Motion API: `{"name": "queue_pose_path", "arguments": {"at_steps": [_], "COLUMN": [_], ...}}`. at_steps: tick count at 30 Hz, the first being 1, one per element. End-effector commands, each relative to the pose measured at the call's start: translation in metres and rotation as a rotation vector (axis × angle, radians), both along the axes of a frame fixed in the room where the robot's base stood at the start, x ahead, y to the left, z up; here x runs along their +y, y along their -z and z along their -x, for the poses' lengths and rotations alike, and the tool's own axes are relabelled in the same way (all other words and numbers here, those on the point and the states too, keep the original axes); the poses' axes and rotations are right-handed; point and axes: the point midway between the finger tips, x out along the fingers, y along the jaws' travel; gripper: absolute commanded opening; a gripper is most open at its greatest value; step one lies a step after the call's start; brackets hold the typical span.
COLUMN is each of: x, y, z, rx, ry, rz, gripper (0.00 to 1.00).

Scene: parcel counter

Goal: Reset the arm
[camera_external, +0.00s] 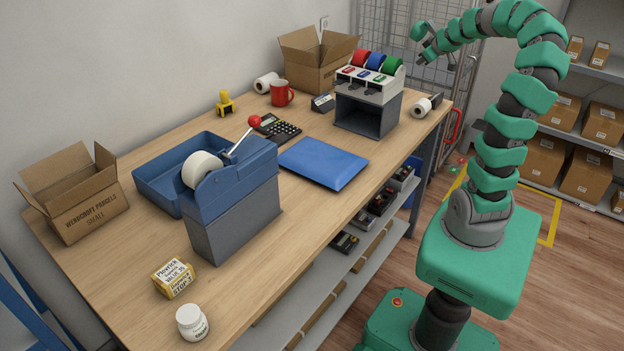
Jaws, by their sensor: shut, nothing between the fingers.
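My gripper (428,42) is at the top of the view, raised above the far right end of the counter and apart from everything on it. It is shut and empty. My green and black arm rises from its base at the right, curves over at the top and reaches left to the gripper. The fingertips are small in this view.
The wooden counter (117,285) holds a tape dispenser (235,205), a blue padded parcel (323,163), a dispenser with coloured rolls (367,93), a red mug (281,94) and two open cartons. A wire cage (398,50) stands behind my gripper. Shelves with boxes (603,123) stand at right.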

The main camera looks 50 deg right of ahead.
Motion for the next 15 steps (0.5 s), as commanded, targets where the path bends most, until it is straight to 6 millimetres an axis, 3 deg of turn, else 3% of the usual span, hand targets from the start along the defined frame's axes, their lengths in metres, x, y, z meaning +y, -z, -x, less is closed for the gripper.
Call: {"name": "queue_pose_path", "arguments": {"at_steps": [1,6,11,15], "x": [0.01,0.036,0.07,0.116], "y": [-0.026,-0.085,-0.122,-0.15], "z": [-0.009,-0.026,-0.043,-0.062], "rx": [-0.039,-0.128,-0.197,-0.259], "ry": [-0.022,-0.063,-0.091,-0.116], "rz": [0.015,0.033,0.029,0.014], "gripper": [0.0,0.0,0.0,0.0]}}
